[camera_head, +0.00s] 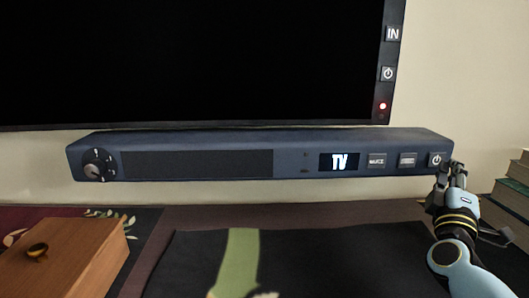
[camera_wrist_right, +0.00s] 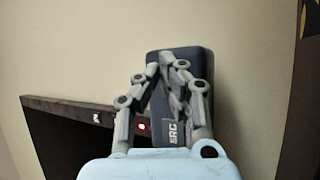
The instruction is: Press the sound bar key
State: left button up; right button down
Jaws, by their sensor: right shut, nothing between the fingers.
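The dark blue sound bar (camera_head: 290,142) is mounted on the wall below the screen. At its right end are a display reading TV (camera_head: 339,162) and a row of square keys: one with small lettering (camera_head: 376,160), a second (camera_head: 408,160) and a power key (camera_head: 437,160). My right gripper (camera_head: 453,166) is shut and empty, its fingertips just right of the power key. In the right wrist view the fingertips (camera_wrist_right: 168,60) lie in front of the bar's end (camera_wrist_right: 190,62), with the SRC key (camera_wrist_right: 174,133) visible; the power key is hidden there. I cannot tell whether the fingertips touch the bar.
The large dark screen (camera_head: 190,60) hangs above, with IN and power buttons and a red light (camera_head: 382,106) on its right edge. Books (camera_head: 512,195) are stacked at right. A wooden box (camera_head: 65,255) stands at lower left. The wall right of the bar is bare.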

jog(key=shift+w, duration=0.25)
jog(key=shift+w, duration=0.25)
dwell(0.4)
jog(key=shift+s+r+p, duration=0.15)
jog(key=shift+s+p, duration=0.35)
jog(key=shift+p, duration=0.35)
jog(key=shift+s, duration=0.15)
